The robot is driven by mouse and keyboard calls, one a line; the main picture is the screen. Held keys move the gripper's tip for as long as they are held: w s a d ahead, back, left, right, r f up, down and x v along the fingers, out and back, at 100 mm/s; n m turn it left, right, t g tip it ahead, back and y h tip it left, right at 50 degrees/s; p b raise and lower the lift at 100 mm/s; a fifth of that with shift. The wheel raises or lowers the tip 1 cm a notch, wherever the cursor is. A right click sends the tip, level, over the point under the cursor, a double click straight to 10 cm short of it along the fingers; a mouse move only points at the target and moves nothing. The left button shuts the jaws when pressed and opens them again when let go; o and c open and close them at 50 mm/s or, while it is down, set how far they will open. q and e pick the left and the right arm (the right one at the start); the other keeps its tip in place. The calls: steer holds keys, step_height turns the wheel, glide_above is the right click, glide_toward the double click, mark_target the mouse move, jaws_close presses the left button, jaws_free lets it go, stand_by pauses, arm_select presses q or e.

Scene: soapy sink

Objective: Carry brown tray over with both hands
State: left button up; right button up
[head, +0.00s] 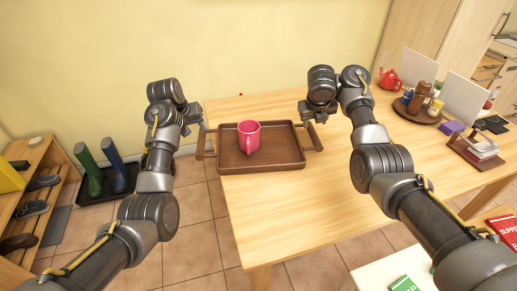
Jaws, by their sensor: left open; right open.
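The brown tray (284,149) lies on the left end of the wooden table, with a handle on its left side and one on its right. A pink mug (249,138) stands upright on it, left of the middle. My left gripper (203,127) is open near the tray's left handle (201,143). My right gripper (309,117) is open just behind the tray's right handle (315,137). Neither gripper visibly holds anything, though the arms partly hide the fingers.
The wooden table (275,205) is bare in front of the tray. A round tray (416,116) with bottles, a red teapot (389,79) and a small rack (478,151) stand to the right. Boots (88,168) and a shoe shelf (35,185) are on the floor at left.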

steer(key=shift+v, duration=1)
steer(key=shift+s+d, duration=0.1)
steer(key=shift+s, duration=0.05)
arm_select(q)
steer(key=o, duration=0.8)
steer(key=shift+c, duration=0.2)
steer(key=a+p, duration=0.3)
steer(key=a, duration=0.2)
steer(key=shift+s, duration=0.2)
arm_select(e)
step_height(320, 180, up, 3)
steer(key=shift+r, duration=0.15)
